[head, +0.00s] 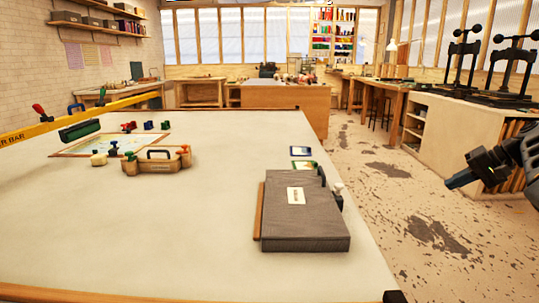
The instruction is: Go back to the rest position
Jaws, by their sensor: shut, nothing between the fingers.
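My gripper (462,181) is at the right edge of the head view, dark, with its fingers together and pointing left. It is in the air beyond the table's right edge, apart from everything on the table. Nothing is held in it. The rest of my arm runs out of the picture on the right.
The large pale table (150,235) fills the front and left. A grey box (305,220) lies near its right edge. A wooden tool caddy (157,162) and a framed picture (105,145) are farther left. Speckled floor (405,215) is open to the right, before a cabinet (455,130).

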